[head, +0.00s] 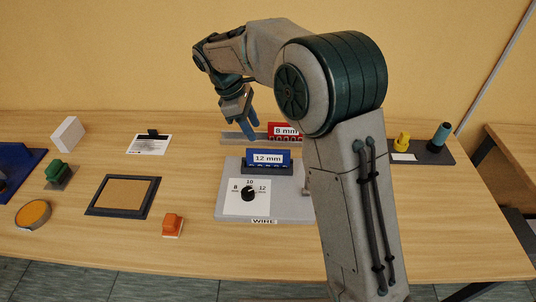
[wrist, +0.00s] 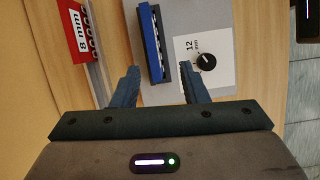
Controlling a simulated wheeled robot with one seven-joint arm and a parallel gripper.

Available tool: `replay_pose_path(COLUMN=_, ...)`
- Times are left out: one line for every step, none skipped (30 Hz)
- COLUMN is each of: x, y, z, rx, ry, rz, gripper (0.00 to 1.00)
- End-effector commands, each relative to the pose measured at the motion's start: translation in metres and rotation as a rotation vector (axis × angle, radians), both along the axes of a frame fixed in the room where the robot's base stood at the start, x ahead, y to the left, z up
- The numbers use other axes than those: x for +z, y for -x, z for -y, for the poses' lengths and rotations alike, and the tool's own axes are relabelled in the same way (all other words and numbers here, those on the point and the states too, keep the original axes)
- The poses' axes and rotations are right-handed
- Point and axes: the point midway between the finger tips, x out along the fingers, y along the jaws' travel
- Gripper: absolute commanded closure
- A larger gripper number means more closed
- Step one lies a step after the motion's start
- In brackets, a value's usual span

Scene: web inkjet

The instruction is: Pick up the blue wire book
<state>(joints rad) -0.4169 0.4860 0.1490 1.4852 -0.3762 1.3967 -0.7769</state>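The blue wire book (head: 268,158), labelled 12 mm, stands upright in a dark holder on the grey device (head: 290,208) marked WIRE. In the wrist view the blue book (wrist: 152,42) lies ahead of my fingers, with its light pages edge facing the dial. My gripper (head: 250,126) is behind and left of the book in the head view, above the grey rail. In the wrist view my gripper (wrist: 158,76) is open and empty, its two blue fingers spread apart. The book does not appear to be between the fingertips.
A red 8 mm book (head: 285,130) stands on a grey rail (head: 232,138) close to my fingers. A black dial (head: 248,194) is in front of the blue book. A framed board (head: 124,196), stampers and a white block (head: 67,134) lie left.

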Motion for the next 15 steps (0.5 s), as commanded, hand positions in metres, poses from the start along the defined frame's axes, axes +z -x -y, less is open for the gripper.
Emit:
replay_pose_path(x=-0.002, y=-0.004, z=-0.009, rx=0.034, ry=0.01, rz=-0.015, gripper=0.6)
replay_pose_path(x=-0.003, y=-0.006, z=-0.013, rx=0.048, ry=0.014, rz=-0.021, gripper=0.6)
replay_pose_path(x=-0.005, y=-0.007, z=-0.016, rx=0.064, ry=0.021, rz=-0.029, gripper=0.6)
replay_pose_path(x=-0.006, y=-0.008, z=-0.018, rx=0.073, ry=0.024, rz=-0.033, gripper=0.6)
replay_pose_path(x=-0.007, y=-0.009, z=-0.019, rx=0.081, ry=0.027, rz=-0.037, gripper=0.6)
replay_pose_path(x=-0.01, y=-0.01, z=-0.019, rx=0.087, ry=0.03, rz=-0.039, gripper=0.6)
replay_pose_path(x=-0.013, y=-0.01, z=-0.019, rx=0.089, ry=0.03, rz=-0.042, gripper=0.6)
replay_pose_path(x=-0.017, y=-0.01, z=-0.017, rx=0.091, ry=0.031, rz=-0.042, gripper=0.6)
replay_pose_path(x=-0.023, y=-0.01, z=-0.015, rx=0.092, ry=0.032, rz=-0.044, gripper=0.6)
replay_pose_path(x=-0.028, y=-0.01, z=-0.012, rx=0.092, ry=0.032, rz=-0.044, gripper=0.6)
replay_pose_path(x=-0.033, y=-0.009, z=-0.009, rx=0.09, ry=0.032, rz=-0.044, gripper=0.6)
replay_pose_path(x=-0.041, y=-0.009, z=-0.006, rx=0.09, ry=0.032, rz=-0.044, gripper=0.6)
replay_pose_path(x=-0.047, y=-0.009, z=-0.004, rx=0.09, ry=0.032, rz=-0.045, gripper=0.6)
replay_pose_path(x=-0.052, y=-0.009, z=-0.001, rx=0.09, ry=0.031, rz=-0.044, gripper=0.6)
replay_pose_path(x=-0.059, y=-0.009, z=0.002, rx=0.089, ry=0.031, rz=-0.044, gripper=0.6)
